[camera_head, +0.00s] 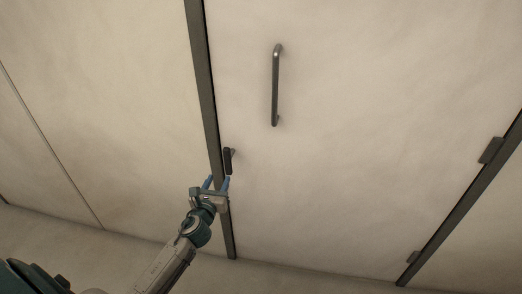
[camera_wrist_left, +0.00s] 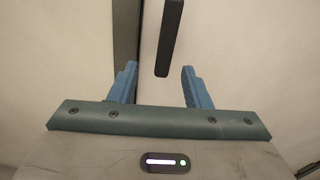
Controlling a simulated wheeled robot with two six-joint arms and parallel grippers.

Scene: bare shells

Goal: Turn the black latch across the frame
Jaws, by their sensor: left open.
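The black latch (camera_head: 228,161) is a small upright bar on the pale door (camera_head: 350,150), close beside the dark frame (camera_head: 204,80) on the door's left. It hangs about vertical and does not lie across the frame. My left gripper (camera_head: 217,182) is open just below the latch, its blue fingers pointing up. In the left wrist view the latch (camera_wrist_left: 170,38) reaches down from the top edge. Its lower end lies in line with the gap between the open fingers (camera_wrist_left: 160,85), beyond their tips. No contact shows. My right gripper is not in view.
A dark vertical handle (camera_head: 275,88) stands out from the door above and right of the latch. Hinges (camera_head: 491,150) sit along the door's right frame. The wall (camera_head: 110,110) to the left is bare, and the floor (camera_head: 290,277) below is clear.

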